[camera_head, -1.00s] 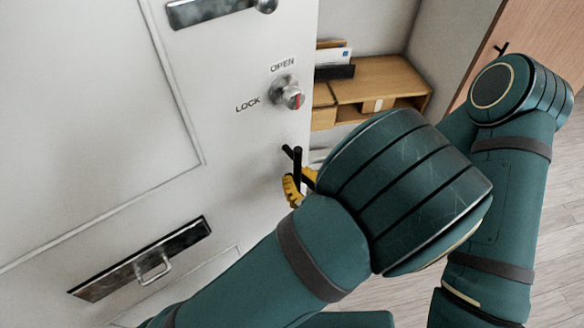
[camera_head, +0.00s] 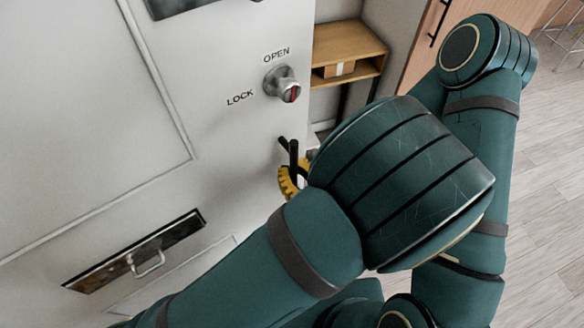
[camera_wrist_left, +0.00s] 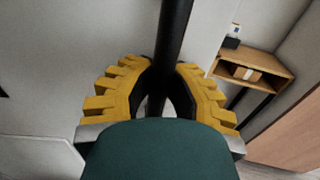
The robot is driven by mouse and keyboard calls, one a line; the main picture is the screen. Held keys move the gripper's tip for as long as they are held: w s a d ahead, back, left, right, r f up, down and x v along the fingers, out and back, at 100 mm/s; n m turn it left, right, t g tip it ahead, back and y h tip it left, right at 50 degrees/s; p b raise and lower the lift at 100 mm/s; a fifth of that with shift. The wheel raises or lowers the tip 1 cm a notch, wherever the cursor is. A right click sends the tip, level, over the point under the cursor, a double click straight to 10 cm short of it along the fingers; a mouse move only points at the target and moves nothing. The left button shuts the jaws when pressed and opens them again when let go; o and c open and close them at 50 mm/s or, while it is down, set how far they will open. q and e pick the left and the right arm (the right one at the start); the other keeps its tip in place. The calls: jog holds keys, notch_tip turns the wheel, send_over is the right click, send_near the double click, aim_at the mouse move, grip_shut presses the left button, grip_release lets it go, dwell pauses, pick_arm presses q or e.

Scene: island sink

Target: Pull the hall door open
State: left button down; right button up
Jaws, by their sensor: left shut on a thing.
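The white hall door (camera_head: 100,90) fills the left of the head view and stands ajar, with a room showing past its right edge. Its black handle (camera_head: 293,153) sits below the OPEN/LOCK knob. My left gripper (camera_head: 289,182), with yellow ribbed fingers, is shut on this handle. In the left wrist view the black handle bar (camera_wrist_left: 174,35) runs between the two fingers of the left gripper (camera_wrist_left: 163,68). My left arm hides part of the handle and the lower door edge. My right gripper is not in view.
The silver lock knob (camera_head: 284,86) and a metal letter flap (camera_head: 135,252) are on the door. Past the door edge a wooden shelf (camera_head: 350,45) holds a small box. A wooden door or panel (camera_head: 425,40) stands behind.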

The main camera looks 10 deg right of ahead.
aim_at(295, 145)
pick_arm(q)
jog(key=c, duration=0.9)
grip_release()
notch_tip(295, 145, up, 10)
jog(key=shift+r, duration=0.1)
